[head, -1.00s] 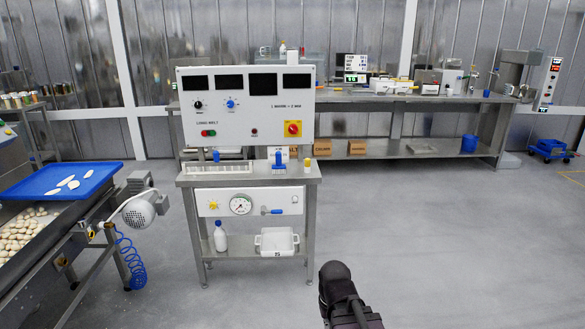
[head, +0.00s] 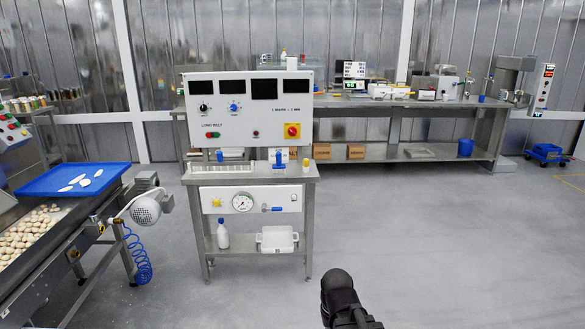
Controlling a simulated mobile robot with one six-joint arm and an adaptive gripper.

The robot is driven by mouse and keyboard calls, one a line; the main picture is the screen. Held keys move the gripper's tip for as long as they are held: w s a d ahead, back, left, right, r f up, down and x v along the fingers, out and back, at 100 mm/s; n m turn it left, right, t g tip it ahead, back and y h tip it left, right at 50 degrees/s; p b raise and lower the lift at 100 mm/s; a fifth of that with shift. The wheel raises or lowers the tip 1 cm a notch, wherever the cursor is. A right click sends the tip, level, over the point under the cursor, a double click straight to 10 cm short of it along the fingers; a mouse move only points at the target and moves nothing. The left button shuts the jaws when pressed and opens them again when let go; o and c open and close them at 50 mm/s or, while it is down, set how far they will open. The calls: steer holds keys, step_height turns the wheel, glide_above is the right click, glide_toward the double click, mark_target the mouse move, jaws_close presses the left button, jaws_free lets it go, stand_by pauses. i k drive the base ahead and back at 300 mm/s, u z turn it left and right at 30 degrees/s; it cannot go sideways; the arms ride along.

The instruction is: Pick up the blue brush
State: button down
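No object is clear enough to name surely as the blue brush. A small upright blue item (head: 278,161) stands on the top of the steel stand (head: 230,179), right of centre, in the head view; its shape is too small to tell. Another small blue item (head: 220,156) is at the left of the same top, by a pale ridged block. My dark arm shows at the bottom, right of centre, well in front of the stand. My gripper's fingers are not visible.
A control panel (head: 250,130) rises over the stand. A white bottle (head: 222,236) and white bin (head: 277,240) sit on its lower shelf. A conveyor with a blue tray (head: 40,184) is at left. A long bench (head: 400,103) runs behind.

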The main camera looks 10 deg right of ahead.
mark_target(279, 166)
steer(key=z, duration=0.05)
steer(key=k, duration=0.45)
steer(key=u, duration=0.3)
steer(key=i, duration=1.9)
steer(key=u, duration=0.3)
